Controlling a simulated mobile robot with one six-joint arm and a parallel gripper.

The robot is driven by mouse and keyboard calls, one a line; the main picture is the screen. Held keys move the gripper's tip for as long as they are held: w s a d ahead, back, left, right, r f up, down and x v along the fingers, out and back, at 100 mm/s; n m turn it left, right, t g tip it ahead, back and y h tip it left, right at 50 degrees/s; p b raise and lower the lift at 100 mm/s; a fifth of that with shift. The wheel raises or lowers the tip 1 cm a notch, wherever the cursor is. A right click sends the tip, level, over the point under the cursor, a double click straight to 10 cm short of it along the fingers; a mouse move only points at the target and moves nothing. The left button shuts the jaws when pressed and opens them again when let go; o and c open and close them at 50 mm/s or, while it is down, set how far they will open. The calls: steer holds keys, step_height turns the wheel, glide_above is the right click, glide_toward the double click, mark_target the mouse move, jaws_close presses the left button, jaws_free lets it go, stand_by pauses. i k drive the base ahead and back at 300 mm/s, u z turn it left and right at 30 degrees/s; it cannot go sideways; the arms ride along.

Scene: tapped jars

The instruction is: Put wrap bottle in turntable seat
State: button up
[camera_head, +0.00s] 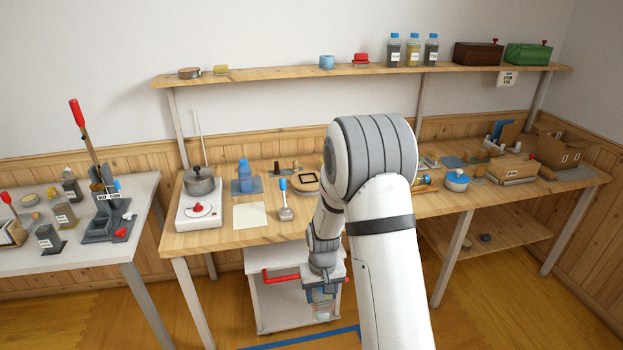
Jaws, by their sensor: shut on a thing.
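My gripper (322,288) hangs low in front of the table, beside a small white cart. It is shut on a bottle (322,307) with a pale, see-through body, which hangs below the jaws; it looks roughly upright. The jaws hide its top, and I cannot read a label on it. A round wooden disc with a dark square frame (305,182) on the table looks like the turntable with its seat. My arm hides the disc's right side. My gripper is well below and in front of it.
A pot (200,182) sits on a white stove. A red bar (280,276) is beside my gripper.

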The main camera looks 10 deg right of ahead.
mark_target(309, 179)
steer(key=i, duration=0.9)
